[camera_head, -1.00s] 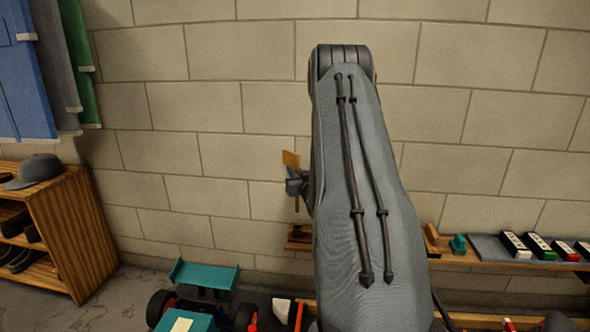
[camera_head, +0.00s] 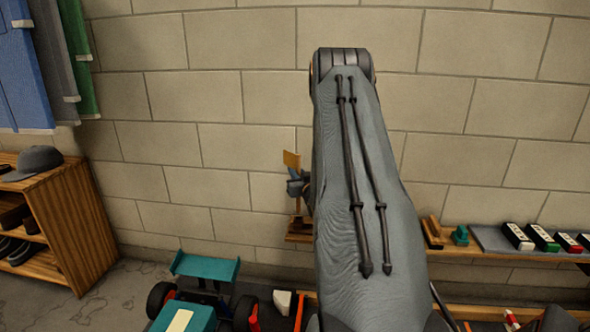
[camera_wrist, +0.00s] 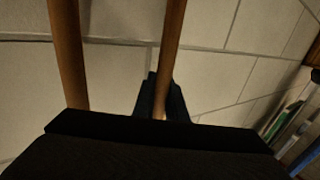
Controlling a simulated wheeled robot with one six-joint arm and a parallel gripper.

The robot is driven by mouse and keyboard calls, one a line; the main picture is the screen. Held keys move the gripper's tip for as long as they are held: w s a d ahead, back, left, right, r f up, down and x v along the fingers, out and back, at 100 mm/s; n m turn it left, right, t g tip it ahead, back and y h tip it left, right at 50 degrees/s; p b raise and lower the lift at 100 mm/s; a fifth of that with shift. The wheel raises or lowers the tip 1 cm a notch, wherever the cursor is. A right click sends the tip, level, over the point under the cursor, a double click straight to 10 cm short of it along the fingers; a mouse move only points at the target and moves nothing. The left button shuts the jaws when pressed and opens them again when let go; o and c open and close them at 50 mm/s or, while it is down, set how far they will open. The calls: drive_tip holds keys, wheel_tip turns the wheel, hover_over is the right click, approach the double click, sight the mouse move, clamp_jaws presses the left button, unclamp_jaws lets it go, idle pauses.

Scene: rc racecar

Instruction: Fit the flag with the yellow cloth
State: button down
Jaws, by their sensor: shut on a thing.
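The flag's yellow cloth (camera_head: 291,159) shows in the head view, just left of my forearm and in front of the block wall. My gripper (camera_head: 298,187) is below the cloth, partly hidden behind the arm. It is shut on the flag's thin brown stick, which runs upright down toward a small wooden block (camera_head: 299,232). In the wrist view, my dark fingers (camera_wrist: 160,100) close around a brown stick (camera_wrist: 172,45). A second brown stick (camera_wrist: 67,55) stands to the left, outside the fingers. The teal racecar (camera_head: 188,318) with its rear wing (camera_head: 205,267) sits below, cut off by the frame.
At right, a wall shelf (camera_head: 470,248) holds several small boxes and a teal item (camera_head: 460,235). My arm hides the middle.

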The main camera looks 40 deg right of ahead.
drive_tip(key=shift+f+b, duration=0.35)
drive_tip(key=shift+f, duration=0.5)
drive_tip(key=shift+p, duration=0.4)
idle(1.1)
drive_tip(key=shift+f+b, duration=1.45)
drive_tip(key=shift+f, duration=1.35)
drive_tip(key=c, duration=1.7)
unclamp_jaws()
drive_tip(key=shift+s, duration=0.15)
drive_tip(key=p+v, duration=0.1)
drive_tip(key=v, duration=0.6)
drive_tip(key=shift+s+a+p, duration=0.1)
drive_tip(key=shift+s+p, duration=0.1)
drive_tip(key=shift+p, duration=0.1)
